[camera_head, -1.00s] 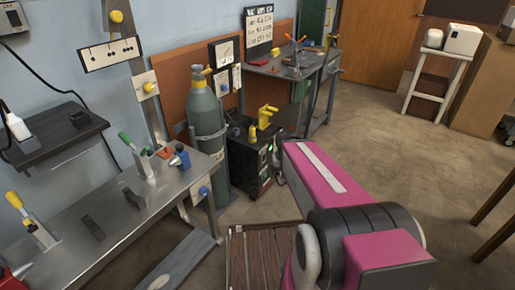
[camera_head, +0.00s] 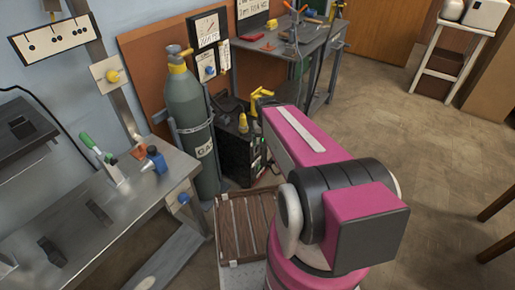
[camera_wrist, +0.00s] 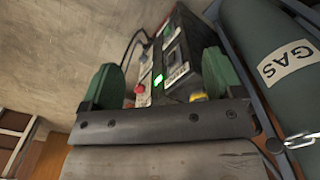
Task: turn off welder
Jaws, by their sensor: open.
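The welder (camera_head: 236,158) is a black box on the floor beside the gas cylinder, partly hidden by my pink arm in the head view. A yellow item sits on its top. In the wrist view the welder's front panel (camera_wrist: 175,58) appears tilted, with a lit green indicator (camera_wrist: 158,80), a red button (camera_wrist: 140,88) and a yellow part near the fingers. My gripper (camera_wrist: 160,77) is open, its two green fingers spread on either side of the panel's controls, with nothing held. Whether it touches the panel cannot be told. The gripper is hidden behind my arm in the head view.
The dark green gas cylinder (camera_head: 190,115) stands left of the welder in a metal holder; it is close to my gripper in the wrist view (camera_wrist: 275,60). A metal bench (camera_head: 130,205) is at left, another table (camera_head: 290,45) behind. Open floor (camera_head: 430,150) lies right.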

